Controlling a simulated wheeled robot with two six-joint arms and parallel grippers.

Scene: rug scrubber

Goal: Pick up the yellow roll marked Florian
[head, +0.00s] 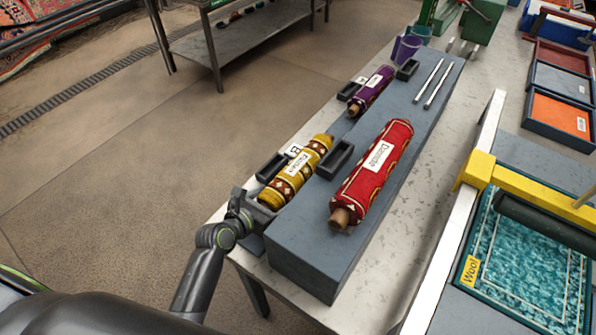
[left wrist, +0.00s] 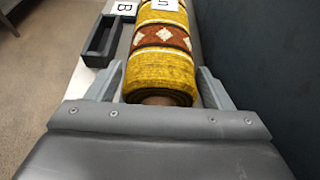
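The yellow roll (head: 295,172), patterned with brown bands and a white label that seems to read Florian, lies on a lower ledge along the left of a grey raised block (head: 312,262). My left gripper (head: 258,202) is at the roll's near end. In the left wrist view, its fingers (left wrist: 160,82) stand one on each side of the yellow roll (left wrist: 162,72), with narrow gaps visible; contact is unclear there. The roll still lies in place. A brown core end shows between the fingers. My right gripper is not in view.
A red roll (head: 377,165) lies on the block, and a purple roll (head: 371,92) lies farther back. Dark holders (head: 336,160) and a card marked B (left wrist: 124,8) sit close beside the yellow roll. The block's wall (left wrist: 262,70) rises close to the right finger.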

